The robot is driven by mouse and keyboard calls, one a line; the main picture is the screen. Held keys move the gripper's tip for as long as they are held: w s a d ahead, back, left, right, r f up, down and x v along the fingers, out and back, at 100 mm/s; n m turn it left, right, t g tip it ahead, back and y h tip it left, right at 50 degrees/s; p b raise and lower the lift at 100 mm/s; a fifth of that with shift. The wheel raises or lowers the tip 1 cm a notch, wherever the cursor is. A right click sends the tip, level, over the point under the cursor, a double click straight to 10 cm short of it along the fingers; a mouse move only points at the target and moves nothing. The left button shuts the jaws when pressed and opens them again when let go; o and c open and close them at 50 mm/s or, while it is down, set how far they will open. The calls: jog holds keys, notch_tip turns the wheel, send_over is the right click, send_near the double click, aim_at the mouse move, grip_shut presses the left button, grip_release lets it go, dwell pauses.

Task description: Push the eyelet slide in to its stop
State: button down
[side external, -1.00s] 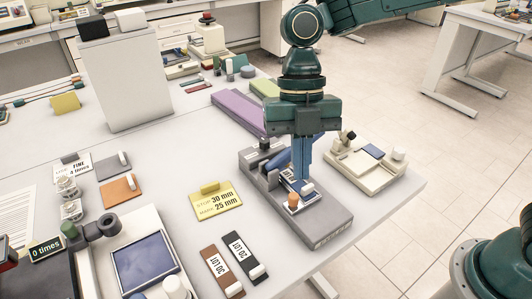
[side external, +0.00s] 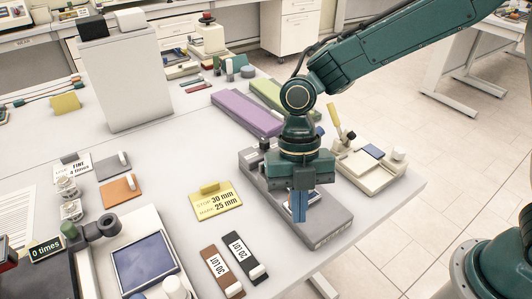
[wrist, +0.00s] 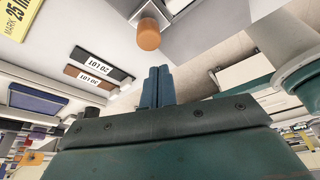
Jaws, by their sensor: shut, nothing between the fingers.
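The grey fixture (side external: 330,228) lies on the table in the side view. My gripper (side external: 299,220) is over its near half with its blue fingers pointing down, pressed together and empty. The fingers and gripper body hide most of the slide area in that view. In the wrist view an orange knob (wrist: 148,36) stands on a pale metal piece at the fixture's end, apparently part of the eyelet slide. My shut fingertips (wrist: 157,70) show just short of the knob in that picture, with a small gap. I cannot tell whether they touch the slide.
A yellow card reading STOP 30 mm, MARK 25 mm (side external: 216,201) lies left of the fixture. A beige device (side external: 370,168) stands close on its right. Brown (side external: 222,270) and black (side external: 245,255) tags lie in front. Purple (side external: 245,112) and green blocks lie behind.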

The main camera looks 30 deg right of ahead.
jog(key=shift+w+d, duration=0.3)
jog(key=shift+w, duration=0.25)
jog(key=shift+w+d, duration=0.25)
jog(key=shift+w, duration=0.3)
jog(key=shift+w+d, duration=0.2)
jog(key=shift+w, duration=0.3)
jog(key=shift+a, duration=0.1)
jog(key=s, duration=0.1)
jog(key=s+a, duration=0.2)
jog(key=s, duration=0.1)
jog(key=shift+s, duration=0.1)
jog(key=v, duration=1)
